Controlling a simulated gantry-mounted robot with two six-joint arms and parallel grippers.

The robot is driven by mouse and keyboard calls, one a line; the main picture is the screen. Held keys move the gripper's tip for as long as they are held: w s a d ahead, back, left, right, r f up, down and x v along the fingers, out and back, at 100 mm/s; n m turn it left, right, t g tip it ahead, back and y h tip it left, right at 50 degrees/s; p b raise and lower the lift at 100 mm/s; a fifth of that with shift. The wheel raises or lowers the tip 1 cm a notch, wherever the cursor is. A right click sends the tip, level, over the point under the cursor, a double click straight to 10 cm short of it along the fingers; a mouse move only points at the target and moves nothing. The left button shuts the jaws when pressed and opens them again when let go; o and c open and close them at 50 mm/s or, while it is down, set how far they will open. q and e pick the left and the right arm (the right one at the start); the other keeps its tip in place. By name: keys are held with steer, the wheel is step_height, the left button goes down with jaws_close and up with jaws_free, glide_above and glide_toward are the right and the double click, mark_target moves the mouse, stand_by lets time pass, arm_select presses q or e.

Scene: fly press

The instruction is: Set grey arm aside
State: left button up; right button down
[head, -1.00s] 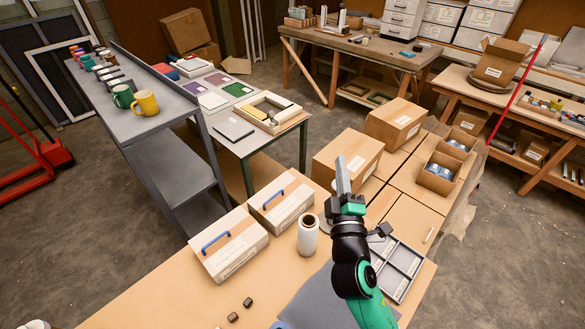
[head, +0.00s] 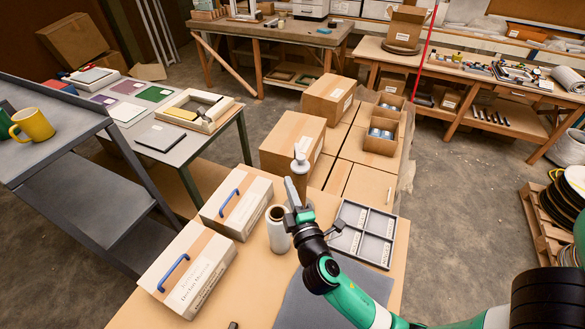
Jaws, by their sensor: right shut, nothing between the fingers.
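My right gripper (head: 291,193) is shut and empty, fingers pointing up and away, just above and behind the white roll (head: 278,230) on the near table. A pale grey piece with a rounded top (head: 300,163) shows just beyond the fingers, against a cardboard box. It may be the grey arm; its lower part is hidden by my gripper, and I cannot tell whether they touch. My left gripper is not in view.
A grey divided tray (head: 362,232) and a dark grey mat (head: 310,303) lie beside my right arm. Two cartons with blue handles (head: 236,202) (head: 187,270) stand left of the roll. Cardboard boxes (head: 292,140) stand behind.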

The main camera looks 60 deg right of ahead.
mark_target(294, 162)
steer(key=w+d, duration=0.1)
steer(key=d, duration=0.2)
steer(key=w+d, duration=0.1)
steer(key=d, duration=0.2)
steer(key=w+d+p, duration=0.1)
steer(key=d, duration=0.2)
steer(key=shift+a, duration=0.1)
